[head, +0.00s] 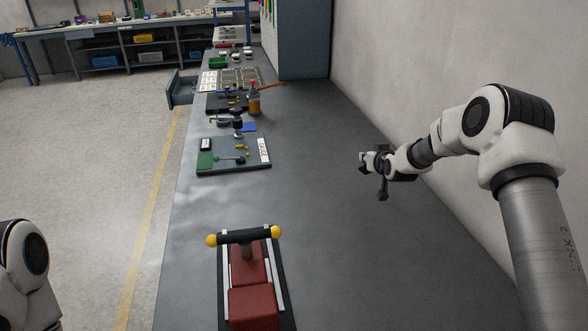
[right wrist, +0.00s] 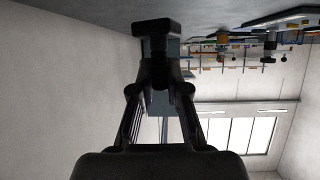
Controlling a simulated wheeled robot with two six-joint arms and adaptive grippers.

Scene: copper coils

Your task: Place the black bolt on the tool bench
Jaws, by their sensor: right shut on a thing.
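My right gripper (head: 378,166) is shut on the black bolt (head: 383,189), which hangs below the fingers over the right side of the long grey tool bench (head: 330,215). In the right wrist view the bolt (right wrist: 157,28) shows its wide head beyond the closed fingertips (right wrist: 160,80). The gap between bolt and bench top is hard to judge, but they look apart. My left gripper is out of view; only part of my left arm shows at the lower left.
A red vise (head: 252,305) with a black, yellow-ended handle stands at the front. The bench is clear around the gripper; a wall (head: 440,60) bounds the right.

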